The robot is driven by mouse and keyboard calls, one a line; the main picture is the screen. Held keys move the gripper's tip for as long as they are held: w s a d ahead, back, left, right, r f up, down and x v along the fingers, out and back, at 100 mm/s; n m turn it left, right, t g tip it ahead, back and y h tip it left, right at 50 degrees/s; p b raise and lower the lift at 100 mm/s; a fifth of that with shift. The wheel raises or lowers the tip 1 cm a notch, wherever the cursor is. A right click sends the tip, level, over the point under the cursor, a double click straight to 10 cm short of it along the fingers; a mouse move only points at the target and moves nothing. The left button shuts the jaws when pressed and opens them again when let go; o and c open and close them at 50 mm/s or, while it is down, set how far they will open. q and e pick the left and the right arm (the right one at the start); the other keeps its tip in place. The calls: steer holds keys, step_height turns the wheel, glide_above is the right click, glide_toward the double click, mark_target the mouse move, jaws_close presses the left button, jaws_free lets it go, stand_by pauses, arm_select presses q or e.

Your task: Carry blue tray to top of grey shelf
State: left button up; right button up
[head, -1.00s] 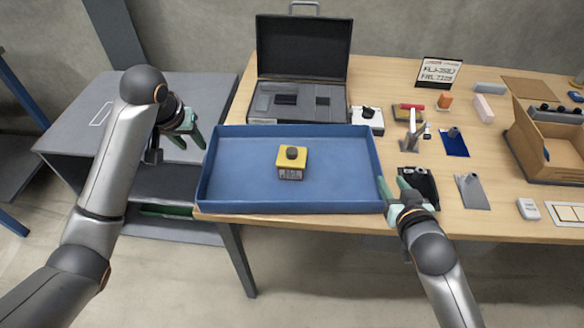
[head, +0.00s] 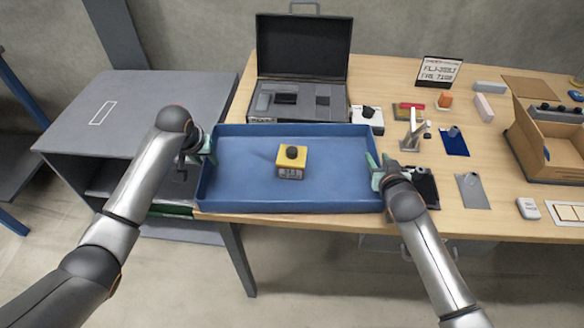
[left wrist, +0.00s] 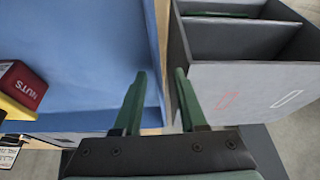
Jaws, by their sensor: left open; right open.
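The blue tray (head: 235,180) lies flat at the table's near left edge, with a yellow block (head: 291,160) with a dark knob inside it. My left gripper (head: 208,147) is open at the tray's left wall. In the left wrist view its fingers (left wrist: 160,90) stand either side of that tray wall (left wrist: 158,50), one over the inside, one outside. My right gripper (head: 376,168) is open at the tray's right wall; whether its fingers straddle the wall is hard to tell. The grey shelf (head: 150,100) stands left of the table, its top bare except for a white outlined mark.
An open dark case (head: 303,50) stands behind the tray. A white device (head: 368,118), a metal stand (head: 413,130) and a black item (head: 425,185) are close on its right. A cardboard box (head: 550,150) is farther right. A narrow gap separates table and shelf.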

arm_select(q)
jaws_close()
arm_select(e)
jaws_close()
stand_by(1.2)
